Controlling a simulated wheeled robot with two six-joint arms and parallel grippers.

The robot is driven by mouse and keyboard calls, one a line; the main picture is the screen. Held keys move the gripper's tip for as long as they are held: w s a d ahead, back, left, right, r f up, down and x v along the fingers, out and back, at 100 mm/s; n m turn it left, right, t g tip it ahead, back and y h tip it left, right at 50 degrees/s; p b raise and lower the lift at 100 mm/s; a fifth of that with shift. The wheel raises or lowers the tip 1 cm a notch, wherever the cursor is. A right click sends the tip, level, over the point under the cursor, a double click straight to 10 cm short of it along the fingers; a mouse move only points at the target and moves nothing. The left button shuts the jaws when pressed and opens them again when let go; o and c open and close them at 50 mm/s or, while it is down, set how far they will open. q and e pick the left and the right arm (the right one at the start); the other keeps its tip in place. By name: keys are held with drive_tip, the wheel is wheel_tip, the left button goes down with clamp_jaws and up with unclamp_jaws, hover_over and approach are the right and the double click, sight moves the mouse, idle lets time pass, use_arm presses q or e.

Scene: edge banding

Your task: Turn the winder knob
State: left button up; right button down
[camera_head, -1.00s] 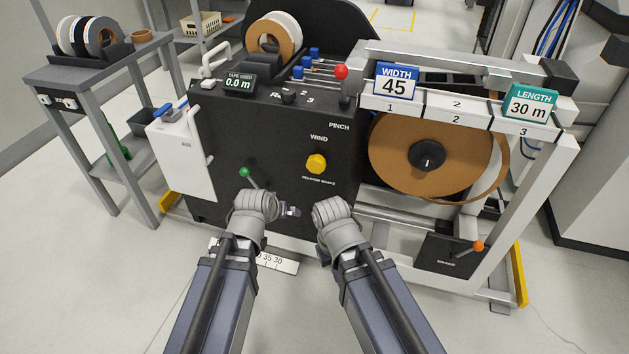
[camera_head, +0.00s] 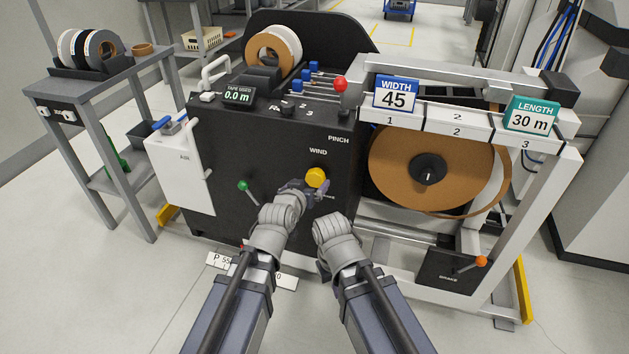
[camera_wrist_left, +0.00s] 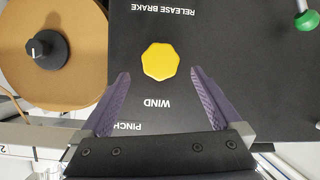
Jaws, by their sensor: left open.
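The yellow winder knob (camera_head: 316,177) sits on the black front panel under the word WIND. In the left wrist view the knob (camera_wrist_left: 160,61) is a yellow many-sided cap, ahead of and between the two open fingers. My left gripper (camera_head: 318,190) is just below and in front of the knob in the head view. In the left wrist view its purple fingers (camera_wrist_left: 156,98) stand apart with nothing between them at their tips.
A green-tipped lever (camera_head: 243,186) is left of the knob. A large brown reel (camera_head: 400,165) is on the right, with an orange-tipped brake lever (camera_head: 481,261) lower down. A red ball handle (camera_head: 341,84) stands above the panel. The display (camera_head: 238,96) reads 0.0 m.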

sight(314, 179)
use_arm(q)
drive_tip(key=b+x, duration=0.1)
drive_tip(key=x, duration=0.4)
use_arm(e)
drive_tip(key=shift+w+d+f, duration=0.1)
drive_tip(key=shift+w+f, duration=0.15)
drive_tip(key=shift+f, duration=0.25)
drive_tip(key=shift+w+d+f, duration=0.1)
drive_tip(key=shift+w+f, duration=0.15)
drive_tip(key=shift+f, duration=0.2)
use_arm(q)
drive_tip(key=c, duration=1.4)
